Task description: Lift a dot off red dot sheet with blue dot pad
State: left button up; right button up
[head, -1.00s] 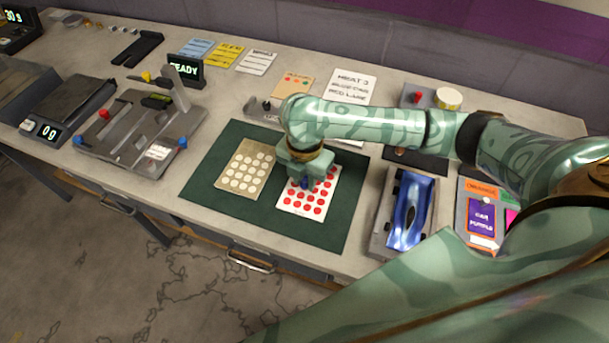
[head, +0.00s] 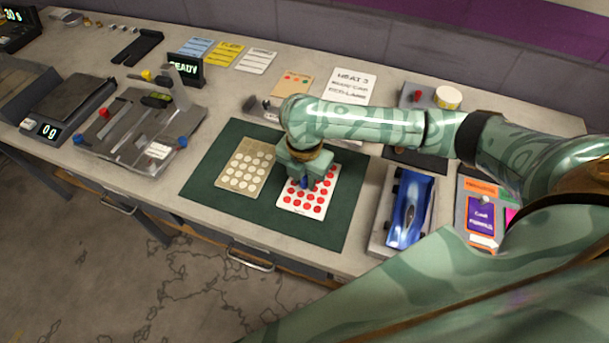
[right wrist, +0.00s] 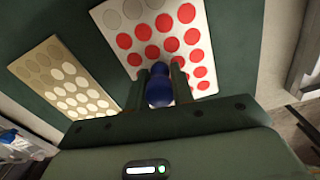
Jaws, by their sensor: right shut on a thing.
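The red dot sheet (head: 310,205), white with rows of red dots, lies on a dark green mat (head: 230,215). The right wrist view shows the sheet (right wrist: 165,32) with several pale grey circles in its upper left corner. My right gripper (head: 302,182) is above the sheet, shut on the blue dot pad (right wrist: 158,90), a rounded blue piece between its fingers. The pad's tip points at the sheet over the red dots. I cannot tell whether it touches them. The arm hides the sheet's far part in the head view. My left gripper is not in view.
A tan sheet with cream dots (head: 245,168) lies left of the red one. A blue car (head: 408,210) sits in a grey tray at the right. A slotted grey track board (head: 130,140) stands at the left. The mat's front part is clear.

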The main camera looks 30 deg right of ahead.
jog(key=shift+s+f+p, duration=0.1)
jog(key=shift+f+p, duration=0.05)
jog(key=shift+p, duration=0.2)
dwell(1.1)
notch_tip(320, 180, up, 2)
jog(key=p, duration=0.2)
jog(key=shift+p, duration=0.3)
notch_tip(320, 180, up, 5)
jog(key=p, duration=0.6)
